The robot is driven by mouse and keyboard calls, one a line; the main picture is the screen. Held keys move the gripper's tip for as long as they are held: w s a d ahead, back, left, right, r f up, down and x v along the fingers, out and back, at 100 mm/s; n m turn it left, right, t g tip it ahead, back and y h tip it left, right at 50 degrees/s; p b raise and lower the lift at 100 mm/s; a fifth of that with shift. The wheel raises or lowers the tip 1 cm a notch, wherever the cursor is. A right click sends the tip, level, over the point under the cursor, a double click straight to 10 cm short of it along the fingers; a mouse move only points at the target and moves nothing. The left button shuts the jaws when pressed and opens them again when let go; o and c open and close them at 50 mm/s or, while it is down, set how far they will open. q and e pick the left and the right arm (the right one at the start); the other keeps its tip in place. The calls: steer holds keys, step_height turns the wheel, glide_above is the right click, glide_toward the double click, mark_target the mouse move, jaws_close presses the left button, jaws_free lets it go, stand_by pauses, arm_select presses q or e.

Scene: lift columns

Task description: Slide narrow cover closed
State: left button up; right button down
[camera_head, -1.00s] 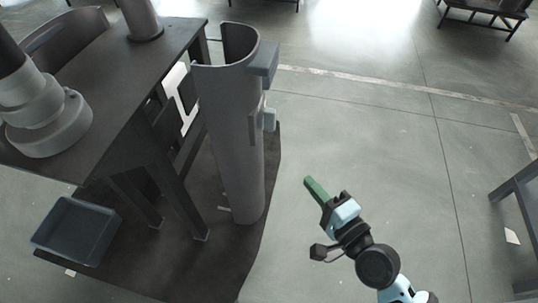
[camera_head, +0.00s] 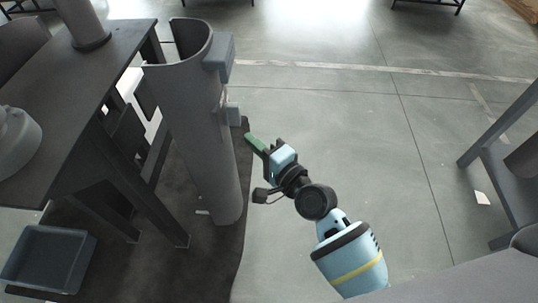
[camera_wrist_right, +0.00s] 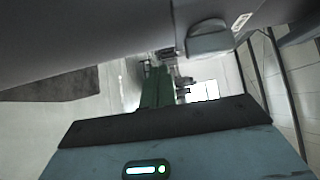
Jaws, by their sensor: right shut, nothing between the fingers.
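The grey lift column (camera_head: 195,130) stands upright beside the dark table in the head view, with an open curved top. A grey block (camera_head: 219,58) sits at its upper right side, and a smaller light-grey block (camera_head: 233,115) sticks out below. I cannot tell the narrow cover's edges apart from the column. My right gripper (camera_head: 254,142), with green fingers, is shut and empty, just right of and below the smaller block, seemingly apart from it. In the right wrist view, the green fingers (camera_wrist_right: 157,88) point toward a grey surface and a protruding grey block (camera_wrist_right: 208,40). My left gripper is out of view.
The dark table (camera_head: 75,90) stands left of the column, with round grey parts on it. A blue-grey bin (camera_head: 48,262) is on the lower left. A dark mat (camera_head: 215,262) lies under the column. Open floor lies to the right, with another table (camera_head: 510,130) at the edge.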

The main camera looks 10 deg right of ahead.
mark_target(227, 134)
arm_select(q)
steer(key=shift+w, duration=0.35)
arm_select(e)
steer(key=a, duration=0.3)
steer(key=shift+w+a, duration=0.35)
steer(key=shift+w, duration=0.05)
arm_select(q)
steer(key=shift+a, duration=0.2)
arm_select(e)
steer(key=shift+a, duration=0.1)
